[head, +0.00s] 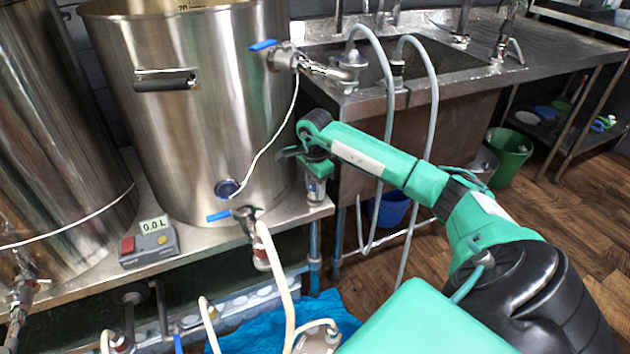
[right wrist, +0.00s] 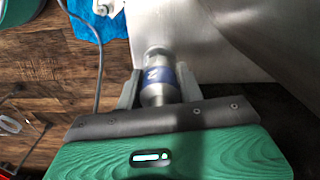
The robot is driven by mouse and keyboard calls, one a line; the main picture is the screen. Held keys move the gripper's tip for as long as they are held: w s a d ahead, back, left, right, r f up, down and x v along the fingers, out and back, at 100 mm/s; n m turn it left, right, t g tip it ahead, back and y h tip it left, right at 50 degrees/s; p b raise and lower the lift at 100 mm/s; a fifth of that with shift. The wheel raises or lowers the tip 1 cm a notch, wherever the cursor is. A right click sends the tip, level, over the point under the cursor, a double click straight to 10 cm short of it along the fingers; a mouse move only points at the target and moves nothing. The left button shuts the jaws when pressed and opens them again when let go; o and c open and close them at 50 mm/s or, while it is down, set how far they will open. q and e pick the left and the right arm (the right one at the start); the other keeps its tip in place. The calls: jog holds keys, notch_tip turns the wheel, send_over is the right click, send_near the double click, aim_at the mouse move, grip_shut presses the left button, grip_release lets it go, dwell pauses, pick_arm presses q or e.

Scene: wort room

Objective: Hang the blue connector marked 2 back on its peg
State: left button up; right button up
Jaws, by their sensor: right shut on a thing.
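The blue connector marked 2 (right wrist: 154,75) is a metal fitting with a blue band and a white "2", held between the fingers of my right gripper (right wrist: 158,88) in the right wrist view. In the head view, my right gripper (head: 313,166) points down beside the large kettle, near the bench corner. The connector (head: 315,189) shows below it, small, above or beside the bench edge; I cannot tell whether it touches. I cannot make out its peg with certainty. My left gripper is not in view.
The steel kettle (head: 190,110) with blue-handled valves stands left of the gripper on the steel bench (head: 190,240). Grey hoses (head: 432,110) hang from the sink (head: 455,75) behind my right arm. A blue cloth (head: 335,312) lies below.

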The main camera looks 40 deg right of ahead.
jog(key=shift+f+b, duration=0.3)
jog(key=shift+f, duration=0.25)
jog(key=o, duration=1.2)
